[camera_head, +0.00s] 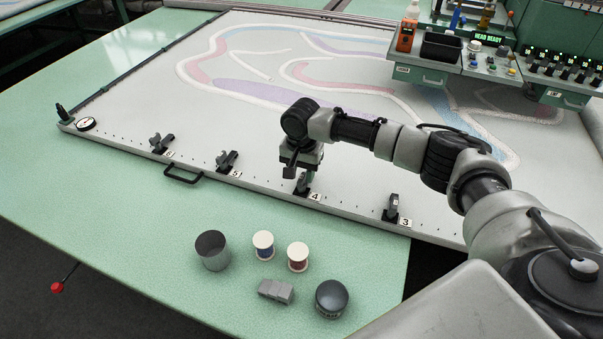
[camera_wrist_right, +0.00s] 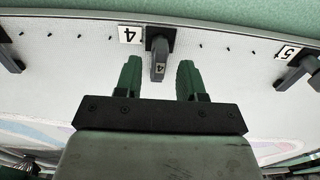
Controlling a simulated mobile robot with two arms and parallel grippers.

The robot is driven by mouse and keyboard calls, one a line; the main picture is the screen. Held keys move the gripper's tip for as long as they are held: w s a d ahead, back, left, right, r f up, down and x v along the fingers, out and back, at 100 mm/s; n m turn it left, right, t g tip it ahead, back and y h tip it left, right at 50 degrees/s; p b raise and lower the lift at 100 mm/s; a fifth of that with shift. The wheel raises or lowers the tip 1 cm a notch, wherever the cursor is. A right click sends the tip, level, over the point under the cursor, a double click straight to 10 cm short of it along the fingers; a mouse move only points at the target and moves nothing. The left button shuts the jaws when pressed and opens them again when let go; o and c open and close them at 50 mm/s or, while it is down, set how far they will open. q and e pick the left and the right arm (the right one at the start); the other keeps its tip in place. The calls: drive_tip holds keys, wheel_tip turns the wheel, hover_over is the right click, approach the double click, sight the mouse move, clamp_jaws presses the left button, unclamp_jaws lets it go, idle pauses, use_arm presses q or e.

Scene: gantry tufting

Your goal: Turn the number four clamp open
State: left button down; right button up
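The number four clamp (camera_head: 302,187) sits on the front edge bar of the frame, beside its white "4" label (camera_head: 315,196). It is dark, with a grey lever that looks upright. In the wrist view the lever (camera_wrist_right: 159,70), marked 4, points toward my right gripper. My right gripper (camera_head: 303,172) is directly over the clamp. In the wrist view its two green fingers (camera_wrist_right: 158,76) are apart, one on each side of the lever end, with gaps on both sides. My left gripper is not in view.
Clamp three (camera_head: 391,208) stands to the right; clamps five (camera_head: 227,161) and six (camera_head: 162,143) are to the left. A black handle (camera_head: 183,174) juts from the bar. A grey cup (camera_head: 212,251), spools (camera_head: 264,246), a grey block (camera_head: 275,291) and a dark round object (camera_head: 331,298) stand in front.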

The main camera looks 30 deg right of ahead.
drive_tip(key=shift+f, duration=0.75)
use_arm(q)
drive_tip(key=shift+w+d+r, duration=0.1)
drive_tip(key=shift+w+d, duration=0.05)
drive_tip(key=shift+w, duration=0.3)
use_arm(e)
drive_tip(key=shift+c, duration=0.6)
clamp_jaws()
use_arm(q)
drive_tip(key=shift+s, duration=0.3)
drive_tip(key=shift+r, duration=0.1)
